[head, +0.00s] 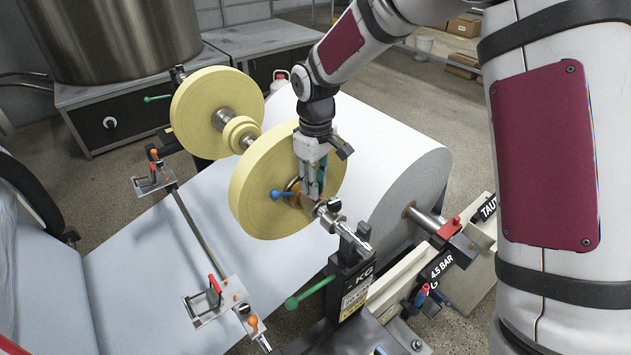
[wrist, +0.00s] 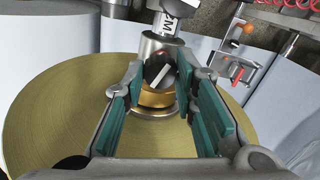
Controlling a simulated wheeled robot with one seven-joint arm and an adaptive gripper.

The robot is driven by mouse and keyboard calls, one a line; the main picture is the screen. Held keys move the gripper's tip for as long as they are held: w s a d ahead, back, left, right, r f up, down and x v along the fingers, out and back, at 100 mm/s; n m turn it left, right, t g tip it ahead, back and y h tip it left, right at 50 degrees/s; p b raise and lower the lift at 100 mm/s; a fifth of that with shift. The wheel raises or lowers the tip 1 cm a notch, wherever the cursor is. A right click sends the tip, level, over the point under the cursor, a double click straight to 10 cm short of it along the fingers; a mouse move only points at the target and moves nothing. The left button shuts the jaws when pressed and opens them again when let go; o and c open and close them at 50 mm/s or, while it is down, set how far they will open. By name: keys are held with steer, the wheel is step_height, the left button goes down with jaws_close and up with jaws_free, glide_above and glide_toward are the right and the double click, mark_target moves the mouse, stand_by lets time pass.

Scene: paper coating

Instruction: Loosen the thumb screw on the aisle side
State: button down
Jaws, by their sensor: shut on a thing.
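The thumb screw (wrist: 160,72) shows in the wrist view as a dark knob with a white line across it. It sits on a steel collar beside a brass ring (wrist: 157,97) on the shaft of the yellow roll (wrist: 55,115). My gripper (wrist: 163,78) has its teal-padded fingers on either side of the knob and is shut on it. In the head view my gripper (head: 311,192) reaches down to the shaft at the near face of the large yellow roll (head: 262,180). The fingers hide the screw there.
A blue-knobbed lever (head: 279,195) stands out from the roll's face. The shaft end rests on a black stand (head: 350,270) with a green handle (head: 310,291). A large white paper roll (head: 405,190) lies behind. A second yellow roll (head: 200,110) is farther along.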

steer(key=shift+n, duration=1)
steer(key=c, duration=1.3)
jaws_free()
step_height(320, 180, up, 12)
